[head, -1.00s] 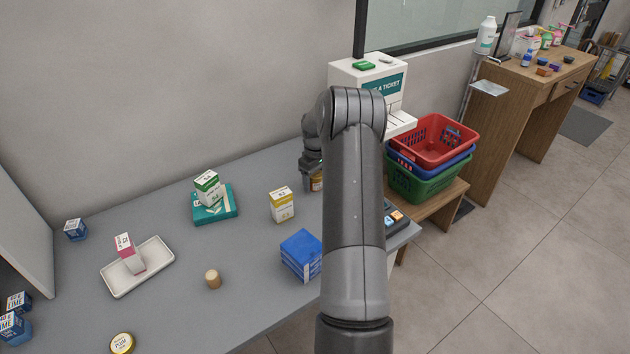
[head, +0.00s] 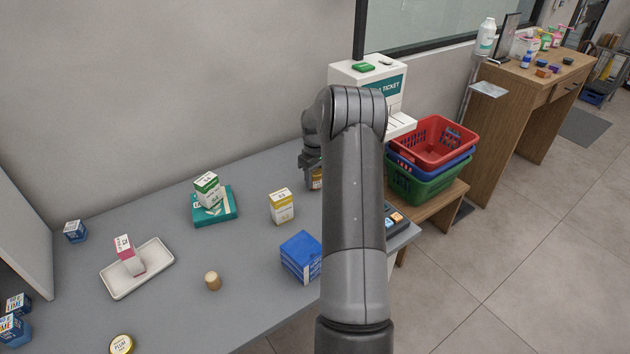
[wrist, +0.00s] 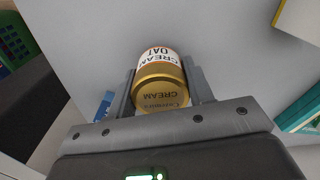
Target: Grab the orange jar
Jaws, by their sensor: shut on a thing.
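The orange jar (wrist: 161,75) shows in the wrist view with a gold lid, a white label reading "OAT CREAM" and an orange band. My gripper (wrist: 160,88) is shut on it, one finger on each side of the jar. In the head view a small part of the jar (head: 316,180) shows below my gripper (head: 311,168), at the back right of the grey counter. My arm hides the rest of it there. I cannot tell whether the jar touches the counter.
On the grey counter (head: 190,275), a yellow-white box (head: 281,206) and a blue box stack (head: 301,256) stand left of my arm. A green-white box (head: 207,190) rests on a teal box (head: 226,210). Stacked baskets (head: 432,142) and a ticket machine (head: 350,78) are at the right.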

